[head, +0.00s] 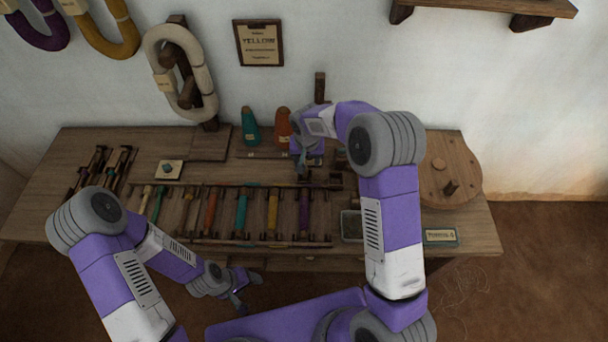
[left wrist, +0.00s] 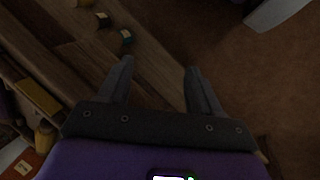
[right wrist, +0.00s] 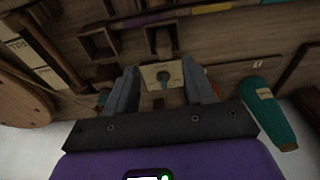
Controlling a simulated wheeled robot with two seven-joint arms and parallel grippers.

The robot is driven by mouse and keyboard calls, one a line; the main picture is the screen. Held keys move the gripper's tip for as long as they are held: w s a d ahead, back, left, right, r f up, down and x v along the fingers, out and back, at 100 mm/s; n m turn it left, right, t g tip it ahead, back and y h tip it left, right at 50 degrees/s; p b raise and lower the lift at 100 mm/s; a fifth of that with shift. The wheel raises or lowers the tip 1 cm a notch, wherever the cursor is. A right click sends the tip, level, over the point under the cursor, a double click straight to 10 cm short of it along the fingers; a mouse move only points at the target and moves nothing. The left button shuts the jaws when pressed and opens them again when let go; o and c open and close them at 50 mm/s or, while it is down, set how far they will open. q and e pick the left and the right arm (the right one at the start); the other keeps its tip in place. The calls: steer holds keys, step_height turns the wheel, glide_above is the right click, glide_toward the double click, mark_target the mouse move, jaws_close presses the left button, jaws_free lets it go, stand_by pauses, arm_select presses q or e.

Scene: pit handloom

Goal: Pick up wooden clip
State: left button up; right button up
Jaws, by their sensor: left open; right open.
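I cannot pick out the wooden clip for certain. Several narrow dark wooden pieces (head: 103,168) lie at the left end of the wooden table (head: 45,205). My right gripper (head: 303,170) is open over the back middle of the table. My left gripper (head: 246,290) is open and empty in front of the table's front edge. Its spread fingers also show in the left wrist view (left wrist: 160,82).
A rack of coloured bobbins (head: 241,210) fills the table's middle. A teal cone (head: 250,127) and an orange cone (head: 283,122) stand behind it. A round wooden disc (head: 440,165) is at the right end. A white skein (head: 160,50) hangs on the wall. My right arm hides part of the table.

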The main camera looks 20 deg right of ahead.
mark_target(305, 174)
steer(key=f, duration=0.2)
steer(key=f+b, duration=0.1)
steer(key=f, duration=0.1)
steer(key=f+b, duration=0.1)
steer(key=f, duration=0.1)
steer(key=shift+w+a+f, duration=0.1)
steer(key=shift+w+a, duration=0.1)
steer(key=shift+w, duration=0.2)
steer(key=shift+c, duration=0.4)
jaws_close()
